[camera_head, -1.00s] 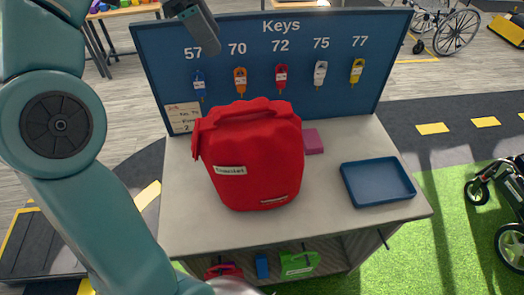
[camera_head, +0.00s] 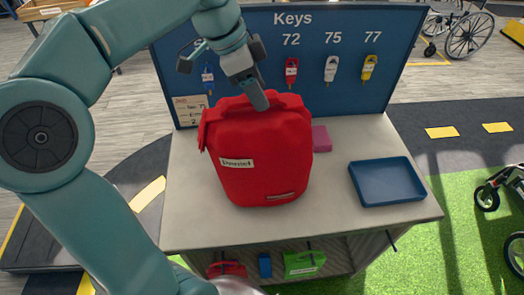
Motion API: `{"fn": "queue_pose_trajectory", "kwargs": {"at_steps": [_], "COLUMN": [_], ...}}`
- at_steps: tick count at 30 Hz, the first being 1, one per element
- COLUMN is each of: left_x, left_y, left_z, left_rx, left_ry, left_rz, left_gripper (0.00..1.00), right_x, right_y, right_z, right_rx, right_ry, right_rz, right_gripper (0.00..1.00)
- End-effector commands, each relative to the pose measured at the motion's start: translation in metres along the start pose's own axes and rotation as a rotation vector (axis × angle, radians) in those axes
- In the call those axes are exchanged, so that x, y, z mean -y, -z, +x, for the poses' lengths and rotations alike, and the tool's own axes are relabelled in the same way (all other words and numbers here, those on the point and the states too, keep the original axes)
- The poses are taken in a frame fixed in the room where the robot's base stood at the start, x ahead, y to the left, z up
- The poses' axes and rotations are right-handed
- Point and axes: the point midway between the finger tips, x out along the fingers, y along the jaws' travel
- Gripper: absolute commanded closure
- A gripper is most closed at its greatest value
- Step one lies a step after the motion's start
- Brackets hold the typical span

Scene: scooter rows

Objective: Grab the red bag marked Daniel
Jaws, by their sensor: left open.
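A red bag (camera_head: 262,160) stands upright on the grey table top. Its white label (camera_head: 237,163) is blurred but seems to read Daniel. My left gripper (camera_head: 258,98) comes down from above, with its fingers at the handle on the bag's top. The gripper is open, and the handle is partly hidden behind it. I cannot tell whether the fingers touch the handle. My right gripper is not in view.
A blue key board (camera_head: 330,100) stands behind the bag with several tagged keys. A pink block (camera_head: 320,138) and an empty blue tray (camera_head: 387,182) lie to the right. A red bag (camera_head: 228,269) and a green one (camera_head: 304,263) sit on the shelf below.

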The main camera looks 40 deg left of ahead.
Motion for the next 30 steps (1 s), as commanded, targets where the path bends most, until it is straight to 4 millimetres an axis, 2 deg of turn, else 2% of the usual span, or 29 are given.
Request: {"fn": "queue_pose_trajectory", "kwargs": {"at_steps": [30], "left_x": [0.0004], "left_y": [-0.0016], "left_z": [0.009], "left_rx": [0.0], "left_ry": [0.001], "left_rz": [0.0], "left_gripper": [0.47], "right_x": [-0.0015], "right_y": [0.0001], "right_z": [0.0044], "right_rx": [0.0], "right_ry": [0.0], "right_rz": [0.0], "right_gripper": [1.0]}}
